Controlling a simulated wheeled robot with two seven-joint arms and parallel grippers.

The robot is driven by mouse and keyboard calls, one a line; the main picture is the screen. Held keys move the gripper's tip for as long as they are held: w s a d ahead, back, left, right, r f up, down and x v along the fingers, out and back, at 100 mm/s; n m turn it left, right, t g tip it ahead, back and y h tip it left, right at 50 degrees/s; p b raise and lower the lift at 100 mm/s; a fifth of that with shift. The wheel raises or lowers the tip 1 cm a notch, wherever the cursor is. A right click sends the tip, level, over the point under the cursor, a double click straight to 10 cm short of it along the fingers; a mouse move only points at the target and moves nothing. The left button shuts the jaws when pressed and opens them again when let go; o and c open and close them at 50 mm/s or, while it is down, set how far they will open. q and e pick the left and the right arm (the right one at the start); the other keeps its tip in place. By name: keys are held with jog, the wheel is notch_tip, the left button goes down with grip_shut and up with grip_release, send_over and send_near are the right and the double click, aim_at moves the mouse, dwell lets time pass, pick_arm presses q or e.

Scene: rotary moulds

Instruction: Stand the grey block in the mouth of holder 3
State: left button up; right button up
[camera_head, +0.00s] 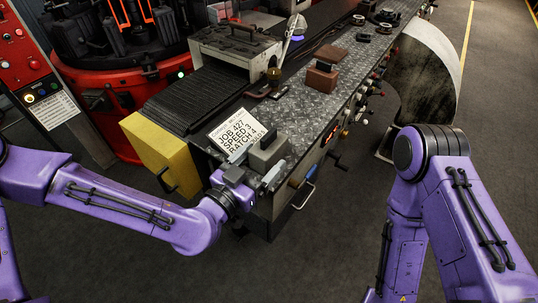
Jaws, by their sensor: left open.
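The grey block (266,155), with a dark handle-like top, stands upright at the near end of the metal bench. My left gripper (255,165) is at this block, with its jaws open and one finger on either side of it. I cannot tell whether the fingers touch the block. The lower part of the block is hidden by the gripper. I cannot pick out holder 3 or any numbered holder mouth. My right arm comes in at the right, but its gripper is out of view.
A white card (236,138) with job text lies left of the block. A yellow-ended conveyor (160,155) borders the left. Knobs and handles line the bench's right side.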

aim_at(269, 148)
pick_arm(q)
jog(key=x, duration=0.3)
jog(key=shift+w+a+r+p, duration=0.1)
jog(key=shift+w+r+p, duration=0.15)
jog(key=shift+p, duration=0.15)
jog(key=shift+w+d+f, duration=0.1)
jog(key=shift+w+d, duration=0.1)
jog(key=shift+d, duration=0.1)
jog(key=shift+a, duration=0.1)
jog(key=c, duration=0.4)
grip_shut()
pick_arm(e)
jog(key=shift+w+r, duration=0.1)
jog(key=shift+r, duration=0.7)
